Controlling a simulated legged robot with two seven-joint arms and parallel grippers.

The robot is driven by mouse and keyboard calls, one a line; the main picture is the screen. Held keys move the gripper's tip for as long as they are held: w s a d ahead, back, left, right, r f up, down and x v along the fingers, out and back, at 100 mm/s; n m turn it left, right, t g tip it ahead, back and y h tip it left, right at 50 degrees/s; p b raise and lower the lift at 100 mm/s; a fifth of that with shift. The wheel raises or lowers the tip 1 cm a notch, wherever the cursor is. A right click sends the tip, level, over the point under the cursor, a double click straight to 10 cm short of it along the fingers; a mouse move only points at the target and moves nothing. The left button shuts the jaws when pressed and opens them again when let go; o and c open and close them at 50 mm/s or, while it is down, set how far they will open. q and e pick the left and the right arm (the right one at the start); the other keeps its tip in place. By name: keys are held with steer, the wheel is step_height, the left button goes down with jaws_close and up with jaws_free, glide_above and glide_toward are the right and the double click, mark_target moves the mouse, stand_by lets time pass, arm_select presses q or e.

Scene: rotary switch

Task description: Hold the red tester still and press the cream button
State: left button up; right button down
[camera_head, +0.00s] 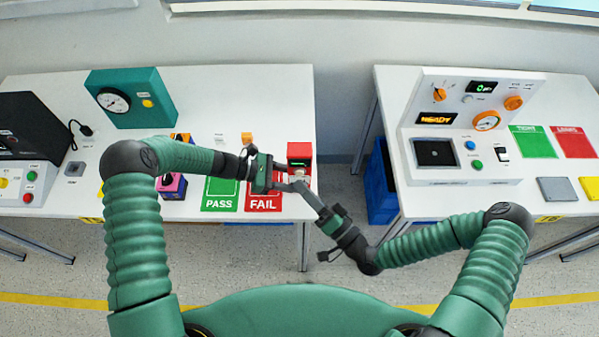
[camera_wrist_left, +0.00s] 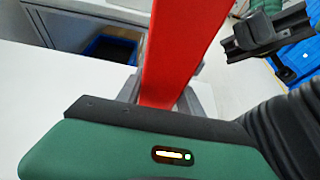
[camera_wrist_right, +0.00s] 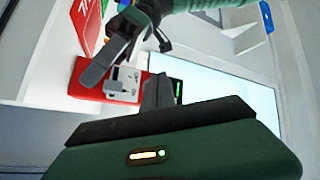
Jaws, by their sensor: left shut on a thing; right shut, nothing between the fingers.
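The red tester (camera_head: 299,151) stands at the right end of the left table, with a pale panel low on its front. My left gripper (camera_head: 284,178) is shut on it; its red body (camera_wrist_left: 182,45) fills the jaws in the left wrist view. In the right wrist view the tester (camera_wrist_right: 88,92) shows a light panel with small raised parts and a dark display with green marks. My right gripper (camera_head: 300,187) is shut and empty, its tips close in front of the panel. I cannot make out the cream button clearly or tell whether the tips touch it.
Green PASS (camera_head: 220,194) and red FAIL (camera_head: 263,203) mats lie left of the tester. A teal gauge box (camera_head: 131,98) stands behind. A blue bin (camera_head: 381,185) sits between the tables. The right table holds a white control console (camera_head: 462,125).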

steer(key=shift+w, duration=0.15)
stand_by(0.7)
steer(key=shift+w, duration=0.25)
steer(key=shift+w, duration=0.45)
stand_by(0.7)
steer(key=shift+s, duration=0.15)
steer(key=shift+s+r, duration=0.1)
steer(key=shift+s, duration=0.65)
steer(key=shift+s, duration=0.1)
steer(key=shift+s, duration=2.4)
arm_select(q)
steer(key=o, duration=1.5)
